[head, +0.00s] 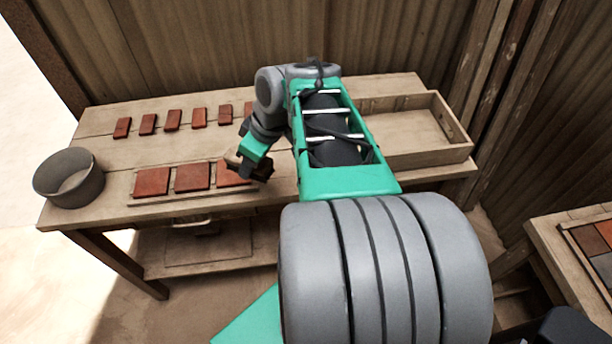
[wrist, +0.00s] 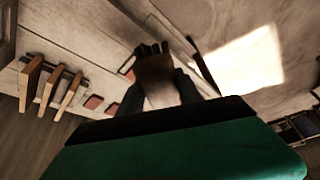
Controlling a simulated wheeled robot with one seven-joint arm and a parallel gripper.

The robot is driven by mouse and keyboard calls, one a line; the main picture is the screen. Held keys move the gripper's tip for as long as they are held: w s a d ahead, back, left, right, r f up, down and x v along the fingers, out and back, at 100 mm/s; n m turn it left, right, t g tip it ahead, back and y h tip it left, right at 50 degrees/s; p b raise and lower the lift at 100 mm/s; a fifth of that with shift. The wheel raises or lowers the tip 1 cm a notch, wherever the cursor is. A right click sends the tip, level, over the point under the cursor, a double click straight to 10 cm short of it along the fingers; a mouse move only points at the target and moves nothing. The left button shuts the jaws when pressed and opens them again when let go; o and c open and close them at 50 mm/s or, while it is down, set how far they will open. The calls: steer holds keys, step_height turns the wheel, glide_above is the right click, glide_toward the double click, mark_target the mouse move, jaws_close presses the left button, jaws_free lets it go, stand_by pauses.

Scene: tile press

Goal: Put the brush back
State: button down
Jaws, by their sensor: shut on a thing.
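My gripper (head: 250,168) is over the front part of the wooden workbench, close above the rightmost large red tile (head: 232,174). In the wrist view its two dark fingers are closed on the brush (wrist: 156,76), a brown block with dark bristle-like tufts at its far end. The brush is hard to make out in the head view, where the gripper and arm cover it. I cannot tell whether its tip touches anything.
A grey round bucket (head: 69,178) stands at the bench's left end. Small red tiles (head: 172,120) line the back. Two more large tiles (head: 192,178) lie in front. A shallow wooden tray (head: 455,152) sits at the right. Another table (head: 560,240) stands at the far right.

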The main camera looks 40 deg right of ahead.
steer(key=s+d+f+n+b, duration=0.1)
steer(key=s+d+f+n, duration=0.1)
steer(key=s+d, duration=0.25)
steer(key=shift+y, duration=0.4)
steer(key=w+d+f, duration=0.1)
steer(key=d+f, duration=0.2)
steer(key=d, duration=0.1)
steer(key=w+d+f+p, duration=0.1)
steer(key=w+d+f, duration=0.1)
steer(key=d+f, duration=0.1)
steer(key=w+d+f+p, duration=0.1)
steer(key=w+d+f, duration=0.1)
steer(key=d, duration=0.3)
steer(key=shift+w+d+f, duration=0.1)
steer(key=shift+d+f, duration=0.1)
steer(key=shift+f, duration=0.25)
steer(key=shift+w+d+f, duration=0.1)
steer(key=shift+d+f, duration=0.1)
steer(key=shift+f, duration=0.2)
step_height(320, 180, down, 2)
steer(key=shift+f+p, duration=0.25)
steer(key=shift+p, duration=0.2)
steer(key=shift+f+b, duration=0.3)
steer(key=shift+f, duration=0.2)
steer(key=c, duration=0.8)
jaws_free()
steer(key=shift+r+g, duration=0.1)
steer(key=shift+g, duration=0.2)
